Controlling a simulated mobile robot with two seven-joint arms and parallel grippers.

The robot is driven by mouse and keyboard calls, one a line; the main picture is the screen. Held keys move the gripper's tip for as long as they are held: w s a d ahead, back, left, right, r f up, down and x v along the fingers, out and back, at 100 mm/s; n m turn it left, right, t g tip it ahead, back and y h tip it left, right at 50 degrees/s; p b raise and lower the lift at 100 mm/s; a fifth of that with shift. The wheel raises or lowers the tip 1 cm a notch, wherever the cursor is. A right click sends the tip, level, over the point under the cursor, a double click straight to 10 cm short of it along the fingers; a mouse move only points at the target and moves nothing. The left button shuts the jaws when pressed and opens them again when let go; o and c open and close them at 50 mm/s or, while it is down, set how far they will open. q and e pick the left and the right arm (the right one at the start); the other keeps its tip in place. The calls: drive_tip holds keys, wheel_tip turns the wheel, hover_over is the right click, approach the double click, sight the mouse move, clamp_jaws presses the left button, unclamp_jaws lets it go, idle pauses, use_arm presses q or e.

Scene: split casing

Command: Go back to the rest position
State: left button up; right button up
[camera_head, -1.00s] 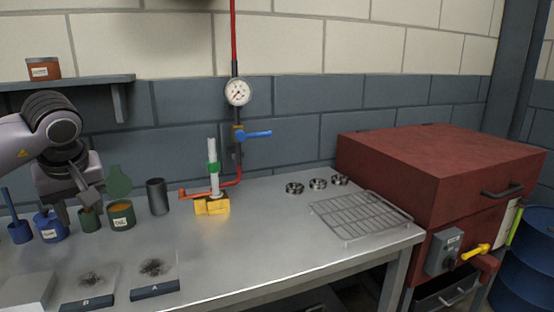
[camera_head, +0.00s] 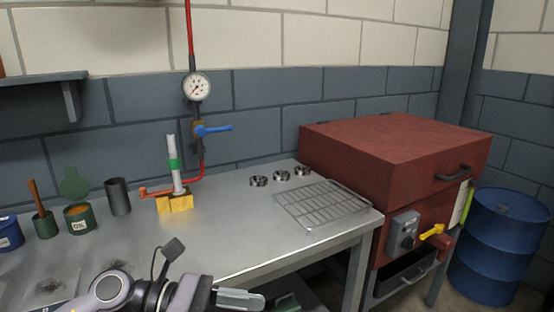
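An arm comes in at the bottom left, and I take it to be my left one. Its gripper (camera_head: 240,299) is low in front of the bench's front edge, pointing right. Its fingers are seen edge-on and the picture cuts off below, so their gap is unclear. Nothing is visibly held. My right gripper is not in view. A brown-handled tool (camera_head: 36,196) stands slightly tilted in a small green pot (camera_head: 46,226) at the left of the bench, apart from my gripper.
The metal bench (camera_head: 240,222) carries a green tin (camera_head: 79,220), a dark cup (camera_head: 118,198), a yellow block with a white tube (camera_head: 174,203), several metal rings (camera_head: 281,174) and a wire rack (camera_head: 322,204). A red furnace (camera_head: 390,146) and blue drum (camera_head: 500,240) stand at the right.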

use_arm(q)
drive_tip(key=w+a+f+m+t+y, duration=0.15)
drive_tip(key=a+f+m+t, duration=0.35)
drive_tip(key=m, duration=0.7)
drive_tip(key=s+f+m+t+y, duration=0.1)
drive_tip(key=f+m+t+y, duration=0.35)
drive_tip(key=m, duration=0.75)
drive_tip(key=w+a+f+m+t+y, duration=0.1)
drive_tip(key=a+f+m+t, duration=0.15)
drive_tip(key=m+t, duration=0.65)
drive_tip(key=s+a+f+n+g+y, duration=0.3)
drive_tip(key=s+a+f+n+g, duration=0.1)
drive_tip(key=s+f, duration=0.3)
drive_tip(key=s+a+f+n+g+y, duration=0.3)
drive_tip(key=s+f+n, duration=0.3)
drive_tip(key=f, duration=0.3)
drive_tip(key=shift+s+a+f+n+g+y, duration=0.35)
drive_tip(key=shift+a+f+n+g+y, duration=0.15)
drive_tip(key=shift+n, duration=0.3)
drive_tip(key=shift+r, duration=0.15)
